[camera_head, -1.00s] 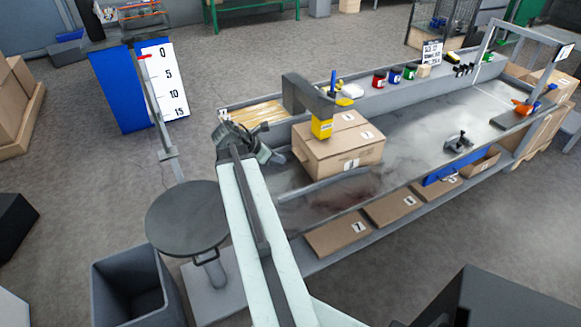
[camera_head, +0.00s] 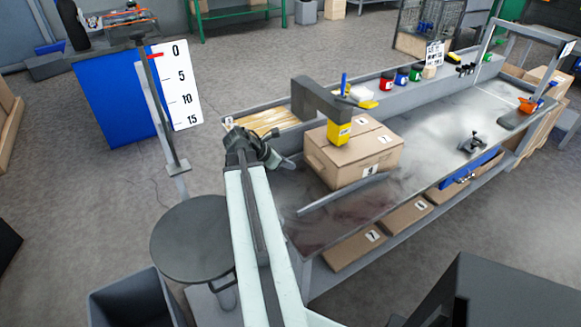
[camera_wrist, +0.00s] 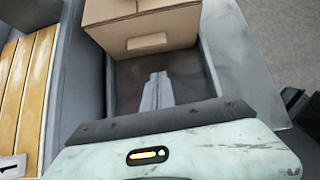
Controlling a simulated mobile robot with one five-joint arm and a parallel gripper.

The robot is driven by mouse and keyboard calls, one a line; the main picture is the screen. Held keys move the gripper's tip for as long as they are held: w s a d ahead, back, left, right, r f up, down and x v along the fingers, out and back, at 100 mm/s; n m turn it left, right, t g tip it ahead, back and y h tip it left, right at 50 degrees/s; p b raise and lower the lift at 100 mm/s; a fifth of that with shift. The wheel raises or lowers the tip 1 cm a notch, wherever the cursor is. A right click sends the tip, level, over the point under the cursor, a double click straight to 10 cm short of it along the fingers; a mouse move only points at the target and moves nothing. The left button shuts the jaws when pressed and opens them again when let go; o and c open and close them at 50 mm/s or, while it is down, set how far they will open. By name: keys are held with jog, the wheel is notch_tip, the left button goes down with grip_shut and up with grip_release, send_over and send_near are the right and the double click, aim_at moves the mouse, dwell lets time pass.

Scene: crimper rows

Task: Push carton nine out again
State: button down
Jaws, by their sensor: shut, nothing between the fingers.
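A closed brown carton (camera_head: 345,168) sits on the grey bench under a yellow press head (camera_head: 339,133) on a grey overhanging arm. Its small labels are too small to read surely, so I cannot confirm a nine. In the wrist view the carton (camera_wrist: 150,28) is ahead at the top, its near face toward me. My gripper (camera_head: 290,163) is at the bench's left end, left of the carton. In the wrist view my gripper (camera_wrist: 158,78) is shut and empty, its fingers pointing at the carton, with a gap apparently between them.
A grey guide bar (camera_head: 342,195) lies along the carton's front side. A slatted wooden section (camera_head: 262,118) is behind my gripper. A round stool-like disc (camera_head: 192,240) and a grey bin (camera_head: 125,300) stand left of my arm. Open bench surface extends right of the carton.

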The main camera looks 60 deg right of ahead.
jog(key=b+x, duration=0.4)
jog(key=x, duration=0.2)
jog(key=shift+f, duration=0.45)
jog(key=shift+s+d+r, duration=0.1)
jog(key=shift+s+d, duration=0.5)
jog(key=shift+d, duration=0.4)
jog(key=shift+s+d+r, duration=0.1)
jog(key=shift+s+d, duration=0.5)
jog(key=shift+d, duration=0.35)
